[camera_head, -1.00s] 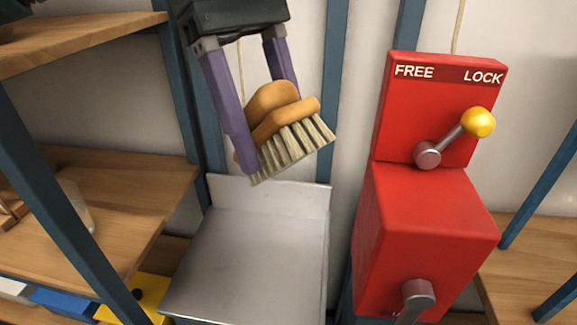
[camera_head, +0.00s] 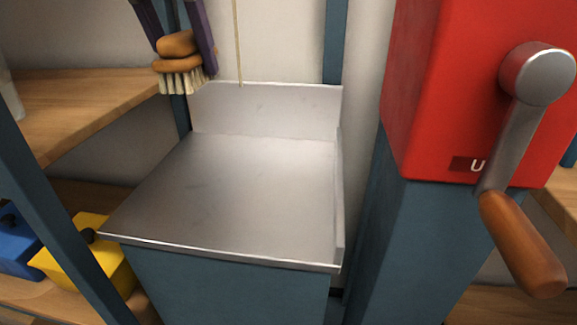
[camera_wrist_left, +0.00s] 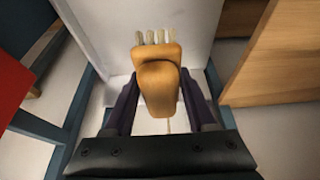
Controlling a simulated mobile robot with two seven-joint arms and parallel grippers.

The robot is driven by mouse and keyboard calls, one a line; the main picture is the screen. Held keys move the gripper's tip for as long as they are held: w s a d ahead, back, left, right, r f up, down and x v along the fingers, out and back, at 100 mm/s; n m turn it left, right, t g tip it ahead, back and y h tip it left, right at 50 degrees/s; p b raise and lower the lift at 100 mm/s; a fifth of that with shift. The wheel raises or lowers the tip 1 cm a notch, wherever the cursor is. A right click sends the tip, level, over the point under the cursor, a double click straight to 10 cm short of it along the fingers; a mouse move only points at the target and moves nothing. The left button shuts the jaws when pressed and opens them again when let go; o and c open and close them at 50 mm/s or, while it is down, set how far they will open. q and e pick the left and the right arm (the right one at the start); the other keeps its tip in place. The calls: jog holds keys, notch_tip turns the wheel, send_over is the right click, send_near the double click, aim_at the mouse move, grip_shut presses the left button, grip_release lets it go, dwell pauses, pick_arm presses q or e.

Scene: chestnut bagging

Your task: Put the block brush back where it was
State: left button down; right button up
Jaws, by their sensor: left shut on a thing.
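The block brush (camera_head: 178,62) has an orange-brown wooden body and pale bristles. My left gripper (camera_head: 182,58) is shut on it, with one purple finger on each side. In the head view it hangs at the upper left, bristles down, above the back left corner of a grey metal surface (camera_head: 235,185) and apart from it. In the left wrist view the brush (camera_wrist_left: 158,85) sits between both fingers, its bristle tips showing past the far end. My right gripper is in neither view.
A red box (camera_head: 450,90) with a grey crank and brown handle (camera_head: 520,245) stands at the right. A wooden shelf (camera_head: 85,105) is at the left, with a yellow box (camera_head: 90,262) and a blue box (camera_head: 15,250) below. The metal surface is bare, with a raised back edge.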

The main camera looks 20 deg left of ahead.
aim_at(216, 194)
pick_arm(q)
notch_tip(216, 194, down, 20)
jog(key=b, duration=1.8)
jog(key=shift+a+f, duration=0.1)
jog(key=shift+f, duration=0.1)
jog(key=shift+r, duration=0.2)
jog(key=shift+c, duration=1)
grip_release()
jog(key=p+v, duration=0.3)
jog(key=v, duration=0.9)
jog(key=shift+p, duration=0.4)
